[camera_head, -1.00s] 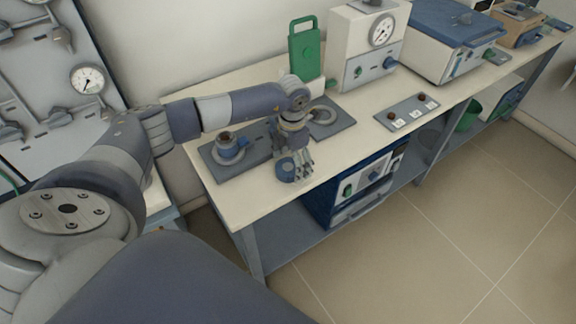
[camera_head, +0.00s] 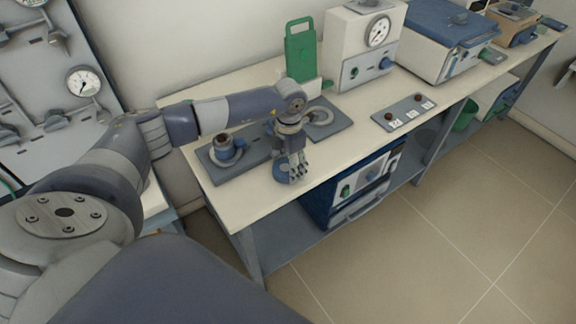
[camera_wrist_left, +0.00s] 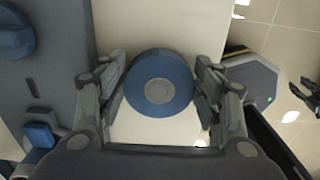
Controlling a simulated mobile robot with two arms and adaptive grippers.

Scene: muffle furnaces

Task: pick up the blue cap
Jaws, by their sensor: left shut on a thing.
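The blue cap (camera_head: 280,173) is a round blue disc with a grey centre, near the front edge of the cream bench. In the left wrist view the blue cap (camera_wrist_left: 159,86) sits between the two fingers. My left gripper (camera_head: 291,172) points down at the bench edge and is shut on the cap; its fingers partly hide the cap in the head view. I cannot tell whether the cap still touches the bench. A dark jaw-like shape, perhaps my right gripper (camera_wrist_left: 307,92), shows at the right edge of the wrist view; its state is unclear.
A green handled panel (camera_head: 300,50), a white gauge box (camera_head: 357,50) and a button panel (camera_head: 404,112) stand further along. Bench surface (camera_head: 335,150) right of the gripper is clear.

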